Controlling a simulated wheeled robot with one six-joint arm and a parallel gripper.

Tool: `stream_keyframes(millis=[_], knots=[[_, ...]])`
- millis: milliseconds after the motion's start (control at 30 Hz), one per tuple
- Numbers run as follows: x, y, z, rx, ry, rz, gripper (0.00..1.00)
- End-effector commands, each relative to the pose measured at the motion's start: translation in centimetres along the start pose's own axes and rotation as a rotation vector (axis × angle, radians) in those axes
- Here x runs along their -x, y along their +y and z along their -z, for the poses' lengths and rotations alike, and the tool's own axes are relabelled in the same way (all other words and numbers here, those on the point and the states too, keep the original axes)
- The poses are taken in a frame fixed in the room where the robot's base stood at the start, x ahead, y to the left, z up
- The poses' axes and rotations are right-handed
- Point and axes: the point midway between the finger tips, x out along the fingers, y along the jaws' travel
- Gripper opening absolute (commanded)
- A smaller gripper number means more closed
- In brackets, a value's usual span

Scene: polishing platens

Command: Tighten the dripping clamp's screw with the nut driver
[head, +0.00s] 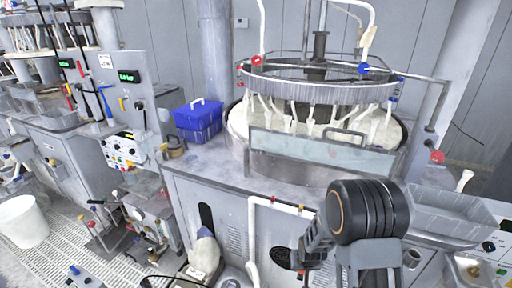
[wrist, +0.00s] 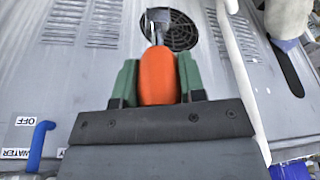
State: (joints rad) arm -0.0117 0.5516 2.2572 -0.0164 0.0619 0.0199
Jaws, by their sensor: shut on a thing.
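My gripper (wrist: 158,85) is shut on the orange handle (wrist: 157,72) of the nut driver, between its green fingers. The driver's short metal shaft and dark head (wrist: 157,20) point away from the gripper, in front of the cabinet's round black vent. The head overlaps the vent in the picture; I see no screw at it. In the head view my dark arm hides the driver. A white pipe (head: 252,232) runs down the cabinet front, with small red and orange bands (head: 273,200) on its upper stretch. I cannot tell which clamp drips; no drops show.
The polishing machine's round basin (head: 238,130) stands on the cabinet top, with a clear guard in front. A blue bin (head: 198,120) sits to its left. The round vent (head: 284,258) is low on the cabinet. In the wrist view a blue valve handle (wrist: 38,145) is at lower left.

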Motion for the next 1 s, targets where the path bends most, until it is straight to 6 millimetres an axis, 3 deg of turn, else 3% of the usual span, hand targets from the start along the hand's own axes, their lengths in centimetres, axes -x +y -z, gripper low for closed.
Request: stream_keyframes(millis=[33, 200, 333, 767, 1000], knots=[[2.5, 0.2, 0.7, -0.005, 0.001, -0.001, 0.08], [6.9, 0.6, 1.9, -0.013, 0.000, -0.004, 0.08], [9.3, 0.6, 2.6, -0.013, 0.000, -0.003, 0.08], [10.3, 0.4, 2.9, -0.007, 0.000, -0.002, 0.08], [11.5, 2.6, 5.0, 0.070, -0.007, 0.002, 0.08]])
